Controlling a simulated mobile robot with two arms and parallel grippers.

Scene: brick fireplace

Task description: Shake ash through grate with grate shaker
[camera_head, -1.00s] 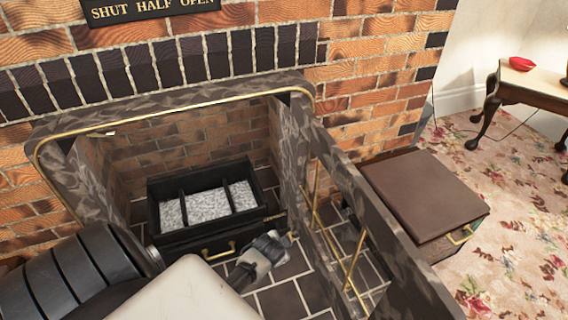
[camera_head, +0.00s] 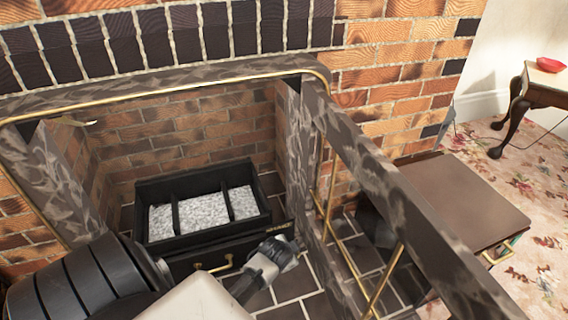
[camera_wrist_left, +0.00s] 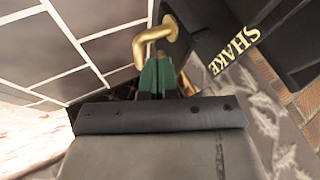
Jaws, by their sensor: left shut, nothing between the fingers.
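A black grate box (camera_head: 203,237) stands inside the fireplace, with grey ash (camera_head: 205,212) between its dark crossbars. Its front carries a small gold SHAKE label (camera_head: 279,228), which also shows in the left wrist view (camera_wrist_left: 234,50). A bent brass handle, the grate shaker (camera_wrist_left: 155,38), sticks out beside that label in the left wrist view. In the head view it seems hidden by my gripper. My left gripper (camera_head: 290,243) is shut and empty by the front right of the grate. Its green fingertips (camera_wrist_left: 157,76) are just below the brass handle; contact is unclear.
A drawer with a brass handle (camera_head: 214,267) is under the grate. An open door with a marbled frame (camera_head: 385,195) and brass rails stands close to my gripper's right. A brown-topped box (camera_head: 462,200) is beyond it. Dark tiles (camera_head: 293,283) cover the floor.

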